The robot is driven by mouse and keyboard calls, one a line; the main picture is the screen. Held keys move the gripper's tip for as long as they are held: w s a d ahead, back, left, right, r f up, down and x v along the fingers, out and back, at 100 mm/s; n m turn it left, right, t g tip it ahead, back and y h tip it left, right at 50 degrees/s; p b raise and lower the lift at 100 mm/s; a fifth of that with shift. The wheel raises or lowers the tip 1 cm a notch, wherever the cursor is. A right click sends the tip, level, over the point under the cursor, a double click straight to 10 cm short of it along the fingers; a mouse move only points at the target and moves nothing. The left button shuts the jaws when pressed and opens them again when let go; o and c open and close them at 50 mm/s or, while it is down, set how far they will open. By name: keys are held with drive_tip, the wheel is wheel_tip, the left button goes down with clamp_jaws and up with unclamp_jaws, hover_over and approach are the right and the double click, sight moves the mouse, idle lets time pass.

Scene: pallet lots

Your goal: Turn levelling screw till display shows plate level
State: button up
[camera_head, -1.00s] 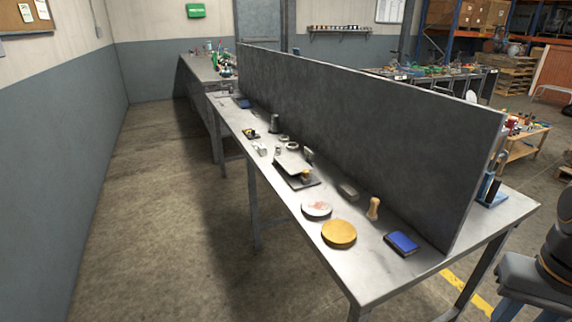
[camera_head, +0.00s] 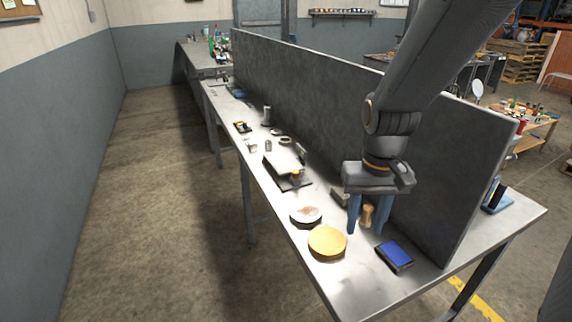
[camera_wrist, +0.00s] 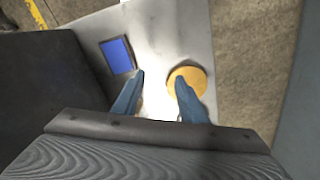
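The levelling device stands mid-bench in the head view, a pale tilted-looking plate (camera_head: 284,160) on a dark base (camera_head: 292,184). A small yellow knob (camera_head: 296,174), apparently the levelling screw, sits at its near right corner. A small upright block (camera_head: 301,152), perhaps the display, stands behind the plate; no reading is legible. My gripper (camera_head: 367,228) is above the bench's near part, to the right of the device and apart from it. Its blue fingers are spread with nothing held; they also show apart in the wrist view (camera_wrist: 158,80).
A wooden-handled piece (camera_head: 366,216) shows between my fingers in the head view. A yellow disc (camera_head: 327,243), a stained round plate (camera_head: 306,215) and a blue pad (camera_head: 396,254) lie nearby. A tall grey partition (camera_head: 300,95) runs along the bench's right side. The left aisle is clear.

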drive_tip(key=w+a+r+p, duration=0.2)
drive_tip(key=w+a, duration=0.1)
drive_tip(key=w, duration=0.5)
drive_tip(key=w+a+r+p, duration=0.1)
drive_tip(key=w+a, duration=0.1)
drive_tip(key=w, duration=0.5)
drive_tip(key=p, duration=0.5)
approach(296, 171)
drive_tip(key=shift+s+f, duration=0.3)
drive_tip(key=shift+f, duration=0.1)
drive_tip(key=shift+w+f, duration=0.1)
drive_tip(key=shift+w, duration=0.05)
drive_tip(key=shift+a+f, duration=0.1)
drive_tip(key=shift+f, duration=0.2)
drive_tip(key=shift+w+f+p, duration=0.1)
drive_tip(key=shift+f+p, duration=1.05)
drive_tip(key=shift+f, duration=2.4)
clamp_jaws()
drive_tip(key=shift+n+b, duration=0.3)
drive_tip(key=shift+b, duration=0.1)
